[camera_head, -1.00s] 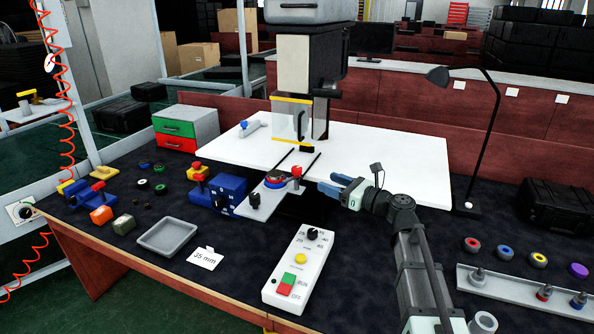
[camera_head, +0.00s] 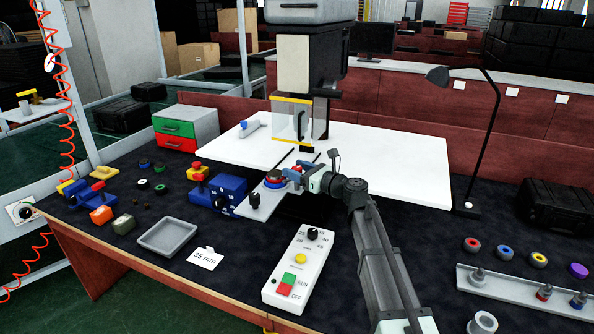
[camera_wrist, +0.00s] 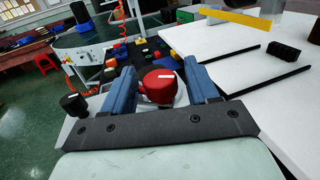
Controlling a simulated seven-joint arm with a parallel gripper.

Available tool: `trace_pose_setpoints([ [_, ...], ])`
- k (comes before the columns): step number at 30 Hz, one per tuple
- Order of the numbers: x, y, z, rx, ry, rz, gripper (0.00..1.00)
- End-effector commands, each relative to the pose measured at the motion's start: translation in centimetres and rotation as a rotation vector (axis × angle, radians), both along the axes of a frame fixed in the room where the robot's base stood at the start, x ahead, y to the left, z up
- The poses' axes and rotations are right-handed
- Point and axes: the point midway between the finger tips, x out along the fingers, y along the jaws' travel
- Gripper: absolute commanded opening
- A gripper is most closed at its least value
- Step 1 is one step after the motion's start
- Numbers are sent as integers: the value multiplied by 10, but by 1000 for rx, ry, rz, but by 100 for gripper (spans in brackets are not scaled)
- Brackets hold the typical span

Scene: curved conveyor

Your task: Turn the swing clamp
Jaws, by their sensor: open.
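The swing clamp shows as a red knob with a white mark (camera_wrist: 160,86) in the wrist view, on a light plate. In the head view its red top (camera_head: 297,168) shows just by my fingers, at the right of a small grey fixture plate (camera_head: 258,203). My gripper (camera_wrist: 163,80) is open, with one blue finger on each side of the red knob. I cannot tell whether the fingers touch it. In the head view my gripper (camera_head: 292,173) partly covers the clamp.
A machine head with a yellow-framed guard (camera_head: 300,118) stands behind the fixture on a white table (camera_head: 400,165). A black knob (camera_head: 254,197) sits on the plate's front. A control box (camera_head: 299,270) stands in front. A blue block (camera_head: 218,193) is at left.

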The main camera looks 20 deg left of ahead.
Motion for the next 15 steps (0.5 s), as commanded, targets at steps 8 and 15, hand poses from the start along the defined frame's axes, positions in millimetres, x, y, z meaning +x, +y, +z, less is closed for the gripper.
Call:
trace_pose_setpoints([
  [8, 0, 1, 0, 0, 0, 0, 59],
  [15, 0, 1, 0, 0, 0, 0, 38],
])
